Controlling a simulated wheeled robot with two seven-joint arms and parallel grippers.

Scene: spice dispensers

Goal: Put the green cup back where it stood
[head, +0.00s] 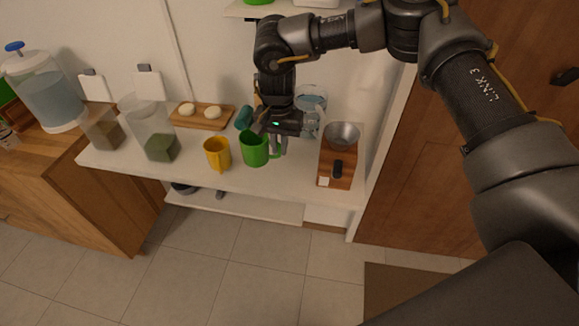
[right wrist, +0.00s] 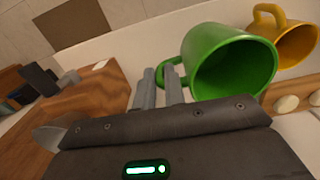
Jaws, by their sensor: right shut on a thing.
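The green cup (head: 254,150) is on or just above the white counter, right of the yellow cup; I cannot tell whether its base touches. My right gripper (head: 279,146) is at its right side, shut on its handle. In the right wrist view the fingers (right wrist: 158,92) close at the handle of the green cup (right wrist: 232,62), whose open mouth faces the camera. The fingers partly hide the handle. My left gripper is in neither view.
The yellow cup (head: 217,154) stands left of the green cup. A wooden board with a metal bowl (head: 342,135) is at right. Clear dispensers (head: 155,132) stand at left, and a board with pale round items (head: 203,115) behind. The counter's front edge (head: 270,183) is close.

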